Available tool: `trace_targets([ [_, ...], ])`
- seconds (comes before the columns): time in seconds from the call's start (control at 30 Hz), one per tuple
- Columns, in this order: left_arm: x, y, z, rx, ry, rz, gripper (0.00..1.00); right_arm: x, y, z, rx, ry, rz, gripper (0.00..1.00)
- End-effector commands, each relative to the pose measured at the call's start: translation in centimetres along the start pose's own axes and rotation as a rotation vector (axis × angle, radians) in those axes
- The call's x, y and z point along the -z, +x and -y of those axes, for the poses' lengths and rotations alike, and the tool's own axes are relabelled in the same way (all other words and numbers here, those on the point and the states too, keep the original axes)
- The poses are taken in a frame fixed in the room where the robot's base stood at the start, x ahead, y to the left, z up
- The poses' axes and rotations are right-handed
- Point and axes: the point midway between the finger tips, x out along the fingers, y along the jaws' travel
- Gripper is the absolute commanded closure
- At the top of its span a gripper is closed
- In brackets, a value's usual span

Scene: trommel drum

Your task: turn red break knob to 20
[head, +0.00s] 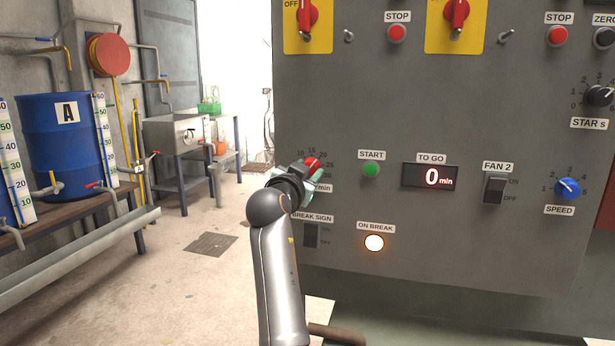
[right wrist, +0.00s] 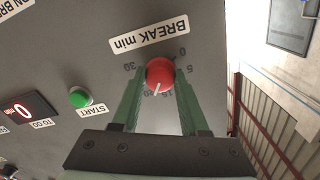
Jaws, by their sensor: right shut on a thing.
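The red break knob (head: 312,163) is on the grey panel's left side, ringed by minute numbers and partly hidden by my right gripper (head: 308,174). In the right wrist view the knob (right wrist: 160,72) sits between the two green fingers of my right gripper (right wrist: 158,84), which is shut on it. That view is upside down. The knob's white pointer line points down and slightly left there, toward the 20 mark beside the 15; the exact reading is hard to tell. The "BREAK min" label (right wrist: 150,34) is clear of the fingers. My left gripper is not in view.
A green START button (head: 371,169) and a TO GO display (head: 431,176) reading 0 min lie right of the knob. Below are the break sign switch (head: 311,236) and the glowing ON BREAK lamp (head: 374,243). Open floor lies left of the panel.

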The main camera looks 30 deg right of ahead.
Motion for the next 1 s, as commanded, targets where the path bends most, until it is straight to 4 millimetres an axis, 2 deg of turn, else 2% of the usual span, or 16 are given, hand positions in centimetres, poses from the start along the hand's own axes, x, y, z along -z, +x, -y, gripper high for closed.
trace_targets([
  [0.3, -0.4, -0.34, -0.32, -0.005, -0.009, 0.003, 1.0, -0.1, -0.02, -0.01, 0.0, 0.089, 0.001, 1.0],
  [0.77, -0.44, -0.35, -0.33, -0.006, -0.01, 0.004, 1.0, -0.06, -0.01, -0.02, -0.001, 0.097, 0.001, 1.0],
  [0.8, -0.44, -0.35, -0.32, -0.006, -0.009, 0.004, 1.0, -0.05, -0.01, -0.01, -0.001, 0.097, 0.001, 0.52],
  [1.0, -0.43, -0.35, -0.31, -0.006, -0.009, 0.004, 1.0, -0.03, 0.0, -0.01, -0.001, 0.097, 0.001, 0.29],
])
